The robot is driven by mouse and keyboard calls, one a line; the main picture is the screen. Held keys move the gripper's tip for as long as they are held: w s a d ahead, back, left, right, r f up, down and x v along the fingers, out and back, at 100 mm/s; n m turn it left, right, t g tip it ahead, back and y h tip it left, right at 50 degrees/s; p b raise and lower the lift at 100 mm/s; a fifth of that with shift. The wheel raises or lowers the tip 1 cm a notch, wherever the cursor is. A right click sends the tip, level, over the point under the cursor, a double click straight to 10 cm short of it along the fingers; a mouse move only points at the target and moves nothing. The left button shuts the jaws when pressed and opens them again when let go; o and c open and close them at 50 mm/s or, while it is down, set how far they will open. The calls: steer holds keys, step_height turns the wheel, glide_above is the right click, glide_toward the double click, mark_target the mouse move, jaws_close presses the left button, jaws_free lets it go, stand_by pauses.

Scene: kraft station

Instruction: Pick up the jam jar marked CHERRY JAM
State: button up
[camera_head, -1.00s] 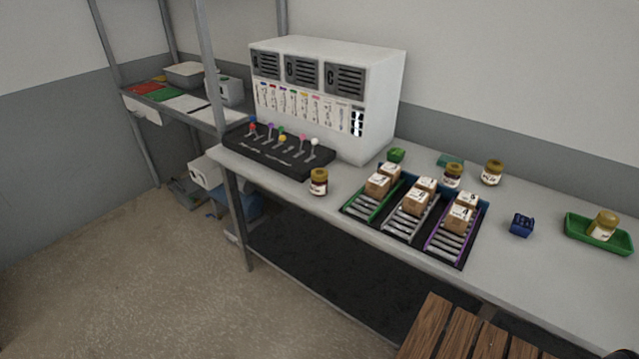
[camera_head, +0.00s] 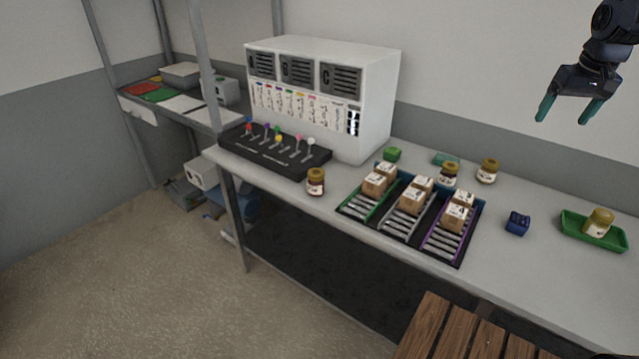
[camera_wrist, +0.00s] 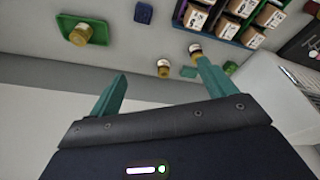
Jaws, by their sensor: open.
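Several jam jars stand on the grey table; their labels are too small to read, so I cannot tell which says CHERRY JAM. Another yellowish jar (camera_head: 599,222) is in the green tray (camera_head: 572,229) at the right. My gripper (camera_head: 566,112) is open and empty, high above the table at the upper right. Its teal fingers also show in the wrist view (camera_wrist: 160,90).
A rack (camera_head: 391,233) with several small boxes takes up the table's middle. A white machine (camera_head: 373,102) and a black lever panel (camera_head: 290,160) stand to its left. A blue block (camera_head: 517,223) lies right of the rack. A wooden slatted surface (camera_head: 462,335) is in front.

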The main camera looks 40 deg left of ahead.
steer(key=w+a+f+n+g, duration=0.1)
steer(key=w+a+f, duration=0.1)
steer(key=a, duration=0.7)
steer(key=w+a+f+n, duration=0.1)
steer(key=w+a+n, duration=0.1)
steer(key=a, duration=0.7)
steer(key=n+g+h, duration=0.1)
steer(key=n+g, duration=0.1)
steer(key=n, duration=0.4)
glide_above(316, 172)
steer(key=f, duration=1.4)
steer(key=a+f, duration=0.1)
steer(key=f, duration=0.6)
steer(key=shift+f, duration=0.35)
step_height(316, 172, down, 5)
steer(key=shift+r, duration=0.1)
steer(key=shift+d+f, duration=0.15)
steer(key=shift+f, duration=0.8)
steer(key=shift+d+f, duration=0.2)
steer(key=shift+f, duration=0.7)
steer(key=shift+d+f, duration=0.15)
steer(key=shift+f, duration=0.8)
steer(key=c, duration=1.3)
